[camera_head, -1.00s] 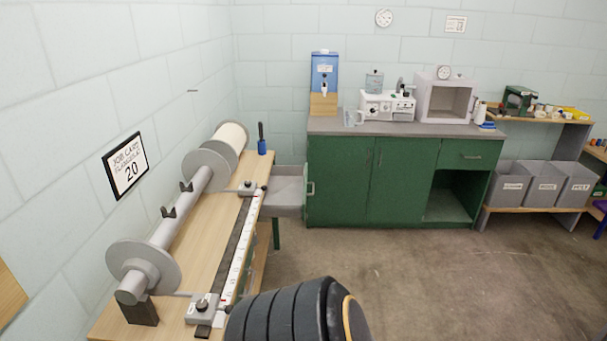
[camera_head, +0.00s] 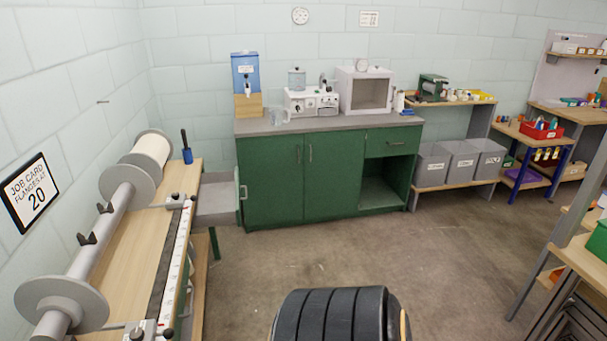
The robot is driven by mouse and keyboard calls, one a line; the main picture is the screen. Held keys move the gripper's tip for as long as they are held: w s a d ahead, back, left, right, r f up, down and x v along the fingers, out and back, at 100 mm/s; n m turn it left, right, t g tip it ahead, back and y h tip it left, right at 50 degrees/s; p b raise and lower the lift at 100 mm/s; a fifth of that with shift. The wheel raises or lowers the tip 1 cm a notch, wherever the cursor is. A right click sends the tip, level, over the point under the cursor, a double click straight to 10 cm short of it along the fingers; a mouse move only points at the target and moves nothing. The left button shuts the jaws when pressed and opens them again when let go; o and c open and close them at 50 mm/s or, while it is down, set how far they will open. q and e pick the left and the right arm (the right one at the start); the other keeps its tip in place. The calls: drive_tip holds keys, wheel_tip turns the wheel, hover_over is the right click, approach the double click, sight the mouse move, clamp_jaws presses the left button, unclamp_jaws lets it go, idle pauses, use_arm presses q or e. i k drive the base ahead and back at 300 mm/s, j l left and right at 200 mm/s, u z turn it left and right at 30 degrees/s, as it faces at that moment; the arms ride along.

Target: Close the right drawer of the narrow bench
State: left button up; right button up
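The narrow bench (camera_head: 118,243) stands along the left wall, with a light wooden top. A grey drawer (camera_head: 214,199) sticks out from its right side near the far end and is open. Its front panel with a handle (camera_head: 243,192) faces right, close to the green cabinet's left side. I cannot tell whether they touch. Neither of my grippers is in view. A black ribbed part of my own arm shows at the bottom centre.
A green cabinet (camera_head: 268,187) with a grey top stands against the back wall. Shelves with grey bins (camera_head: 432,164) are to its right. Another workbench (camera_head: 574,258) is at the right edge. The concrete floor (camera_head: 330,253) in the middle is clear.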

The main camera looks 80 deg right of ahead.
sight(218, 204)
drive_tip(key=k+l+z, duration=0.1)
drive_tip(key=l+z, duration=0.5)
drive_tip(key=z, duration=0.25)
drive_tip(key=l+z, duration=0.6)
drive_tip(key=z, duration=0.25)
drive_tip(key=i+l, duration=0.15)
drive_tip(key=l, duration=0.15)
drive_tip(key=i+l+u, duration=0.2)
drive_tip(key=i, duration=0.3)
drive_tip(key=i+l+u, duration=0.2)
drive_tip(key=i, duration=0.3)
